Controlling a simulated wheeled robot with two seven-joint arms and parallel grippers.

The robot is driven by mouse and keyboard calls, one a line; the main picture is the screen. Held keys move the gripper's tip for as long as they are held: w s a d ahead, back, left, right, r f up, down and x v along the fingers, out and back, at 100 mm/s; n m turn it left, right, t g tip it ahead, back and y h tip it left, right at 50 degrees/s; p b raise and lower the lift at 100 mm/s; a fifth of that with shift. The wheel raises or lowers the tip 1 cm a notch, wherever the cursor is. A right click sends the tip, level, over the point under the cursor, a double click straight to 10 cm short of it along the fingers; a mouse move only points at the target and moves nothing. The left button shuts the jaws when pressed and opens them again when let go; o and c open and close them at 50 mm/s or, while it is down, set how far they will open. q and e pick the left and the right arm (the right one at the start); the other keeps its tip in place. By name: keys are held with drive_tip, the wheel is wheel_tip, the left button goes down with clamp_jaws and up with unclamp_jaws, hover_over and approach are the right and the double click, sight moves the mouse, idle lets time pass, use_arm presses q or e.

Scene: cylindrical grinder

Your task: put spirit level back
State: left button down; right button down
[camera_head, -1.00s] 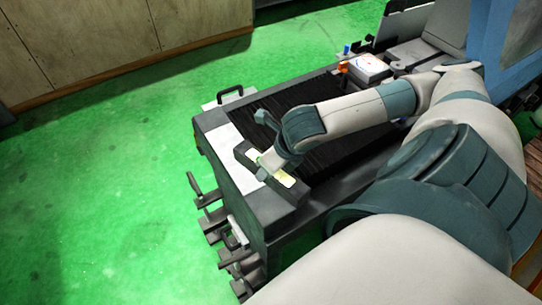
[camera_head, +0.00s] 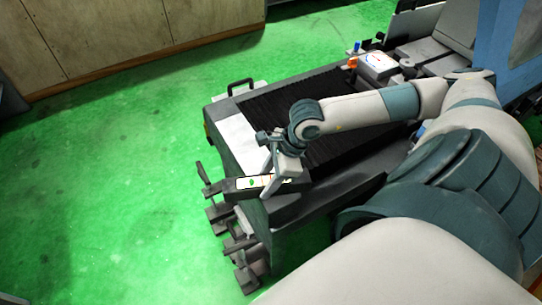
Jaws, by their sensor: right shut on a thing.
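The spirit level (camera_head: 250,183) is a dark bar with a white, marked window on its top. It lies roughly crosswise over the front left corner of the grinder, and its left end reaches past the machine's edge. My right gripper (camera_head: 272,182) is shut on the spirit level near its middle and covers part of it. I cannot tell whether the underside touches the machine. My left gripper is out of view.
The grinder's black ribbed cover (camera_head: 285,105) and pale end plate (camera_head: 237,139) lie beside the gripper. A black handle (camera_head: 240,84) stands at the far corner. Levers (camera_head: 208,183) stick out on the left. A white box (camera_head: 378,65) sits at the back. Green floor is free at left.

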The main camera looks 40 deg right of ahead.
sight(258, 184)
drive_tip(key=n, duration=0.1)
drive_tip(key=a+n+g, duration=0.1)
drive_tip(key=n, duration=0.1)
drive_tip(key=shift+w+a+f+n+y, duration=0.25)
drive_tip(key=shift+a+n+y, duration=0.05)
drive_tip(key=shift+a+n, duration=0.1)
drive_tip(key=n, duration=0.1)
drive_tip(key=a+n+g, duration=0.1)
drive_tip(key=shift+w+a+f+n, duration=0.1)
drive_tip(key=shift+a+f+n, duration=0.1)
drive_tip(key=shift+n, duration=0.1)
drive_tip(key=a+f+n+g+h+b, duration=0.25)
drive_tip(key=a+n+g, duration=0.35)
drive_tip(key=n, duration=0.7)
wheel_tip(258, 184, down, 9)
drive_tip(key=a+n+t+h+b, duration=0.1)
drive_tip(key=n+b, duration=0.4)
drive_tip(key=b, duration=0.6)
drive_tip(key=shift+w+a+f+h+b, duration=0.2)
drive_tip(key=shift+a+h+b, duration=0.2)
drive_tip(key=shift+a, duration=0.25)
drive_tip(key=shift+a, duration=0.2)
